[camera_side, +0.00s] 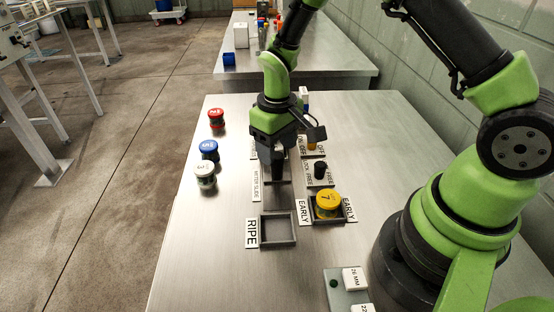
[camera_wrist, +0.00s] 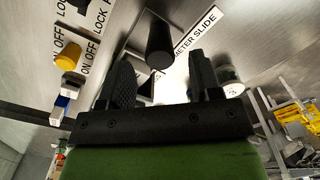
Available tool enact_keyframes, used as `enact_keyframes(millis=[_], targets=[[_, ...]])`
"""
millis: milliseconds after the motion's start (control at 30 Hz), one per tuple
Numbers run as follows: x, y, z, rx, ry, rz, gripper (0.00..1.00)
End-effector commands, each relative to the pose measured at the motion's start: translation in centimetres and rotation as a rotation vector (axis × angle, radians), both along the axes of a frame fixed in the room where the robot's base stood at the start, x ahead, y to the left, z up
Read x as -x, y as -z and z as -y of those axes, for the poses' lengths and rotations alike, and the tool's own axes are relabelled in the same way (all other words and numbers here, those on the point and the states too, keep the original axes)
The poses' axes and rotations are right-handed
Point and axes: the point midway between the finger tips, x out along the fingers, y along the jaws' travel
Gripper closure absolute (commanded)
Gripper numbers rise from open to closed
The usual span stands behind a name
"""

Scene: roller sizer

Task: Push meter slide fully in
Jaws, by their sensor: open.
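The meter slide's black upright cylindrical handle (camera_wrist: 160,42) stands just beyond my fingertips in the wrist view, beside the white METER SLIDE label (camera_wrist: 196,36). In the side view the handle (camera_side: 277,194) is a dark post just below and in front of my gripper, next to the label (camera_side: 256,188). My gripper (camera_wrist: 158,85) is open, its two black fingers apart and nothing held between them. In the side view my gripper (camera_side: 276,160) points down over the slide and hides part of it. Whether a finger touches the handle cannot be told.
An empty RIPE tray (camera_side: 278,231) lies in front. A yellow-lidded jar (camera_side: 327,204) stands in the EARLY tray. The black LOCK/FREE knob (camera_side: 320,169) is to the right. Red (camera_side: 216,118), blue (camera_side: 209,150) and white (camera_side: 205,174) lidded jars stand left.

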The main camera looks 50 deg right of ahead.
Motion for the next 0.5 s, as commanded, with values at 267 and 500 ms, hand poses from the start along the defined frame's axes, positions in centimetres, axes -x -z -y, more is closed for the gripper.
enact_keyframes(millis=[267,500], targets=[[-0.1,-4.3,0.0,0.000,-0.002,0.003,0.42],[0.0,-4.9,0.0,0.000,-0.002,0.000,0.42]])
